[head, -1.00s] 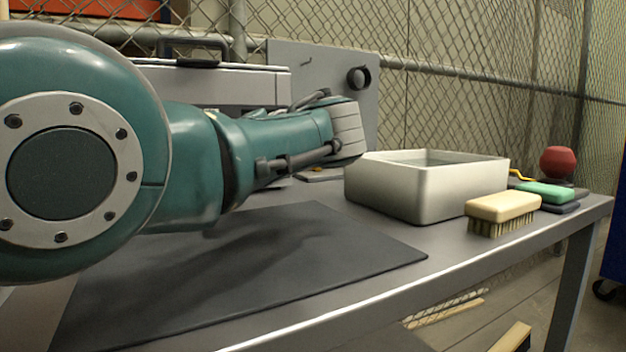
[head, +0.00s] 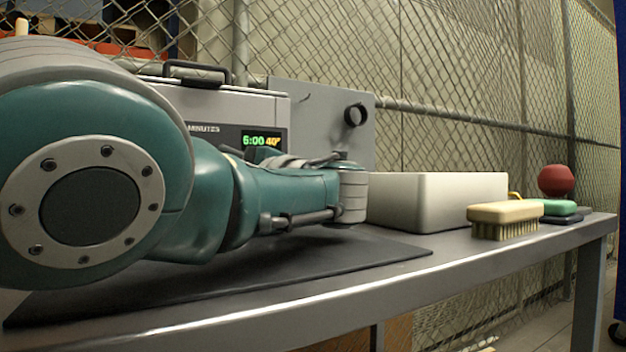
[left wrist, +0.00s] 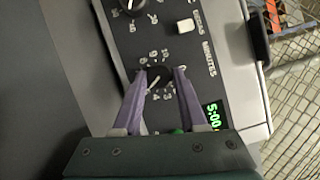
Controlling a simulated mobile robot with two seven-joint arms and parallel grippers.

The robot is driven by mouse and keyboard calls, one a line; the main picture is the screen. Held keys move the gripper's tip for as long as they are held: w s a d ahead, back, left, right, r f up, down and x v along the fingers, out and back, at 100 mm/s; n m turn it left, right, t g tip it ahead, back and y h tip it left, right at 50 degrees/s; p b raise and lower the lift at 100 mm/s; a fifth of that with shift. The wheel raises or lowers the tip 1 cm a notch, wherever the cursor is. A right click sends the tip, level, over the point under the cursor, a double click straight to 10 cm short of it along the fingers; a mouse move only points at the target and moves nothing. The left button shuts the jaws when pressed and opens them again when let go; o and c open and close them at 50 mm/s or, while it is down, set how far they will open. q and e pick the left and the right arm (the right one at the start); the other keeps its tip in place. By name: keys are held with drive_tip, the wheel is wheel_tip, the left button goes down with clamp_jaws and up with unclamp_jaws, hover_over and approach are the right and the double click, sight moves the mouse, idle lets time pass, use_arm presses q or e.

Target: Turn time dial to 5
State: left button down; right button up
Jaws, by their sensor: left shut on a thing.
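The time dial (left wrist: 158,77) is a dark round knob with a white scale around it, on the black panel of the grey machine (head: 236,105). In the left wrist view my left gripper (left wrist: 160,74) has its purple fingers on either side of the dial, shut on it. The green display (left wrist: 213,115) reads 5:00 there; in the head view its small first digit looks more like a 6. In the head view my left arm hides the dial and the fingers. My right gripper is in neither view.
A second knob (left wrist: 133,4) and a pale switch (left wrist: 185,25) are on the same panel. On the bench stand a white tub (head: 435,200), a brush (head: 505,218), a green sponge (head: 558,207) and a red ball-shaped thing (head: 556,180). A dark mat (head: 385,255) lies in front.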

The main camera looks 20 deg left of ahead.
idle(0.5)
use_arm(q)
drive_tip(key=shift+c, duration=2.3)
unclamp_jaws()
drive_tip(key=v, duration=0.9)
drive_tip(key=shift+f, duration=0.1)
drive_tip(key=shift+s+d, duration=0.2)
drive_tip(key=shift+d, duration=0.25)
